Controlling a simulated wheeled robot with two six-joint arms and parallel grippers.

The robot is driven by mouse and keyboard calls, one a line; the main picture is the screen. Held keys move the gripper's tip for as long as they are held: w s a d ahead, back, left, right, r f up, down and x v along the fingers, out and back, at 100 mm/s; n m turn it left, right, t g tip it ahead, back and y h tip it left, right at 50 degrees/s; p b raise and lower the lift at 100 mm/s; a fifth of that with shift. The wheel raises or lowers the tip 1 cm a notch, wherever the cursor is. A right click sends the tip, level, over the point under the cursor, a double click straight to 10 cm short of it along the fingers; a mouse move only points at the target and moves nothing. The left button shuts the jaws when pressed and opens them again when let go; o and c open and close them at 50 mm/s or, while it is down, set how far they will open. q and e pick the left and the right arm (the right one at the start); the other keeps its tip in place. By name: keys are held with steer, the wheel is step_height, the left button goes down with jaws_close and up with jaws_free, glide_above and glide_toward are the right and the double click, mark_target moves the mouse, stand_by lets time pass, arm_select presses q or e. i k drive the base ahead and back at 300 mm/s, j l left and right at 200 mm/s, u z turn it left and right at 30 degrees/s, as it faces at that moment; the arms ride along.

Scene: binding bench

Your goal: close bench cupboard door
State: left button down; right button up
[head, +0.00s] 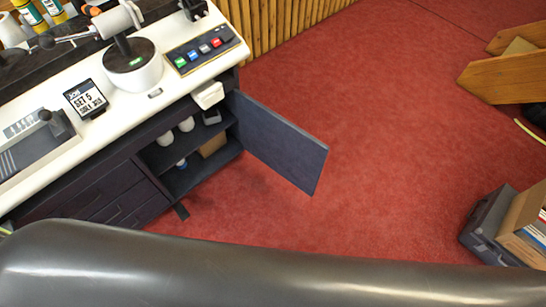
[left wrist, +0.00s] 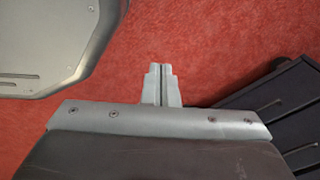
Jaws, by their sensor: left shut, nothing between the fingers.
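The bench cupboard door (head: 280,143) is a dark blue-grey panel in the head view. It stands wide open, swung out to the right over the carpet. The cupboard (head: 178,160) gapes to its left, with white items and a brown box on its shelves. My left gripper (left wrist: 161,68) shows only in the left wrist view. Its fingers are shut together, empty, with red carpet behind them. The door is not recognisable in that view, so I cannot tell how far the gripper is from it. My right gripper is in neither view.
The bench's white top (head: 125,95) carries a button panel (head: 200,50), a "SET 5" sign (head: 86,98) and a white round-based device. Red carpet (head: 400,140) is clear right of the door. A dark case (head: 487,225) stands at lower right, a wooden piece (head: 500,78) above.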

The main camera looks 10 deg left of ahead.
mark_target(292, 152)
steer(key=k+u, duration=0.1)
steer(key=u, duration=1.2)
steer(key=l+u, duration=0.3)
steer(key=u, duration=0.15)
steer(key=l+u, duration=0.3)
steer(key=u, duration=0.15)
steer(key=l+u, duration=0.25)
steer(key=u, duration=0.2)
steer(key=k+l, duration=0.15)
steer(key=l, duration=0.25)
steer(key=k+l, duration=0.15)
steer(key=l, duration=0.2)
steer(key=k+l, duration=0.15)
steer(key=l, duration=0.25)
steer(key=k+l, duration=0.1)
steer(key=l, duration=0.25)
steer(key=k+l, duration=0.15)
steer(key=l, duration=0.25)
steer(key=k+l, duration=0.15)
steer(key=l, duration=0.25)
steer(key=k+l, duration=0.15)
steer(key=l, duration=0.2)
steer(key=k+l, duration=0.15)
steer(key=l, duration=0.25)
